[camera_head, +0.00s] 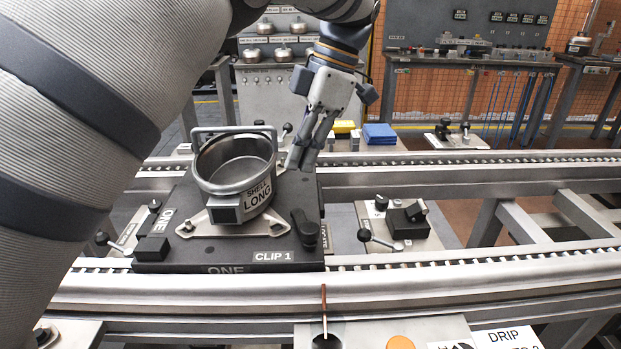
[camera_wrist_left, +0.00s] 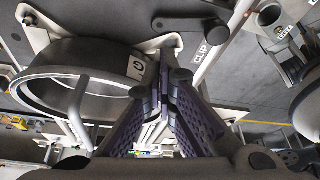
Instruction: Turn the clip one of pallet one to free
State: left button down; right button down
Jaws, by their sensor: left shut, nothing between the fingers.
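Pallet one (camera_head: 150,265) is a dark plate marked ONE on the near conveyor. A black clip knob (camera_head: 305,228) stands at its near right corner, beside the label CLIP 1 (camera_head: 273,256). A metal shell (camera_head: 235,165) marked SHELL LONG sits on the pallet; its ring (camera_wrist_left: 75,75) also shows in the left wrist view. My left gripper (camera_head: 297,165) points down above the pallet's far right part, right of the shell and away from the CLIP 1 knob. Its fingers (camera_wrist_left: 166,62) are shut and empty. A label reading CLIP (camera_wrist_left: 203,50) shows near the fingertips. My right gripper is out of view.
A plate with a black knob and lever (camera_head: 395,225) stands right of the pallet, between the conveyor rails. Blue (camera_head: 379,133) and yellow (camera_head: 344,127) blocks lie behind the far rail. A brown-topped rod (camera_head: 324,310) stands in front of the near rail. My left arm covers the left side.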

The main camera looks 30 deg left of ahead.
aim_at(275, 224)
pick_arm(q)
jog(key=shift+s+a+f+p, duration=0.2)
jog(key=shift+s+f, duration=0.2)
jog(key=shift+s, duration=0.2)
jog(key=shift+s+a+f+p, duration=0.1)
jog(key=shift+s+a+f, duration=0.05)
jog(key=shift+s+f, duration=0.35)
jog(key=x, duration=0.6)
jog(key=shift+w+p, duration=0.15)
jog(key=shift+p, duration=0.15)
jog(key=shift+a+f, duration=0.15)
jog(key=shift+f, duration=0.5)
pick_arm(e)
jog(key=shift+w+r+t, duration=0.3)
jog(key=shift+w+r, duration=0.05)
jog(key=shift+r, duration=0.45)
